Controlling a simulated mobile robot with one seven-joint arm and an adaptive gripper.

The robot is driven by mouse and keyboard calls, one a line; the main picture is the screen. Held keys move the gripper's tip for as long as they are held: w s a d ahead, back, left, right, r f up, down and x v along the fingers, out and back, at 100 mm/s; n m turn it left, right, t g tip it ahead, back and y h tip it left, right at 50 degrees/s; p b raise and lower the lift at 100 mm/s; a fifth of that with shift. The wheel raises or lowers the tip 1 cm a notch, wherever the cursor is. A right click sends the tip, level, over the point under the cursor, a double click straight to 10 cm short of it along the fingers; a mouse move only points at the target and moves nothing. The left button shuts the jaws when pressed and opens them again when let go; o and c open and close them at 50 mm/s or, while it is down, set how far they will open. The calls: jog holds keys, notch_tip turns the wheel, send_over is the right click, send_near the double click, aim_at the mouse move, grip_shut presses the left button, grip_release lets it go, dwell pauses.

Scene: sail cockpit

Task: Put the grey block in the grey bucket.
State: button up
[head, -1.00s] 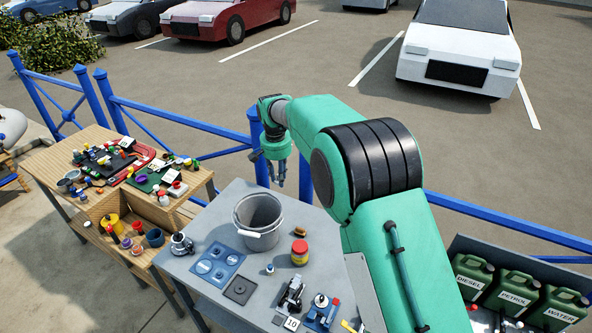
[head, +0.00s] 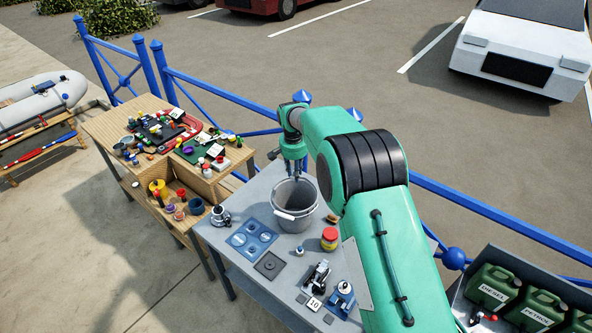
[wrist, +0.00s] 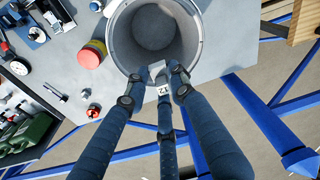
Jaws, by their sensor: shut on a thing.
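The grey bucket (head: 296,221) stands upright on the grey table, and its open mouth faces up. In the wrist view the bucket (wrist: 198,48) fills the top middle, and its inside looks empty. My gripper (head: 293,172) is at the bucket's back rim, pointing down. In the wrist view my gripper (wrist: 163,72) is shut on a small grey block (wrist: 163,87) with a "12" label, mostly hidden between the fingers. The fingertips overlap the bucket's rim in that view; their height above it is hard to tell.
A red-and-yellow jar (head: 329,239) stands right of the bucket. A blue tray (head: 252,239) and a dark square plate (head: 269,265) lie in front. A blue railing (head: 430,200) runs behind the table. A cluttered wooden bench (head: 115,125) stands to the left.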

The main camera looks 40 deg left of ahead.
jog(key=shift+f, duration=0.1)
notch_tip(320, 180, down, 11)
jog(key=b, duration=0.2)
dwell(1.1)
jog(key=o, duration=1.1)
jog(key=shift+r+p, duration=0.45)
jog(key=shift+r, duration=3.1)
